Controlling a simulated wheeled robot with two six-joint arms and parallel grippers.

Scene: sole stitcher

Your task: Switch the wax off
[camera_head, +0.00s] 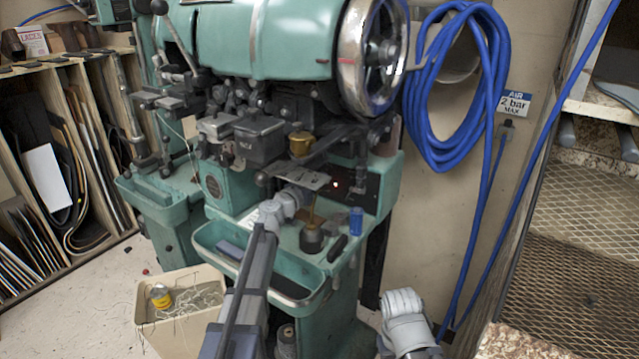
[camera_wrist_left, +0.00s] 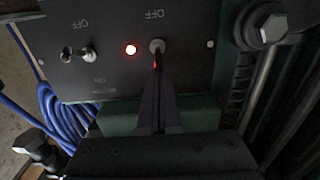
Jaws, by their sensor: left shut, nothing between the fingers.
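The dark switch panel (camera_wrist_left: 110,50) fills the top of the left wrist view, with its lettering upside down. It carries two toggle switches, each with OFF above it in the picture. The left switch (camera_wrist_left: 78,53) is bare, and ON shows below it. The right switch (camera_wrist_left: 156,45) is partly covered by my fingers, so its lever position and lower label are hidden. A red lamp (camera_wrist_left: 131,49) glows between them. My left gripper (camera_wrist_left: 157,66) is shut and empty, its tips at the right switch; contact is unclear. In the head view the lit lamp (camera_head: 336,184) shows on the machine.
The green stitching machine (camera_head: 265,45) surrounds the panel, with a handwheel (camera_head: 375,50) above. A blue can (camera_head: 356,221) and a dark pot (camera_head: 312,238) stand on its shelf. A blue hose (camera_head: 440,130) hangs at right. A bin (camera_head: 180,315) stands below left.

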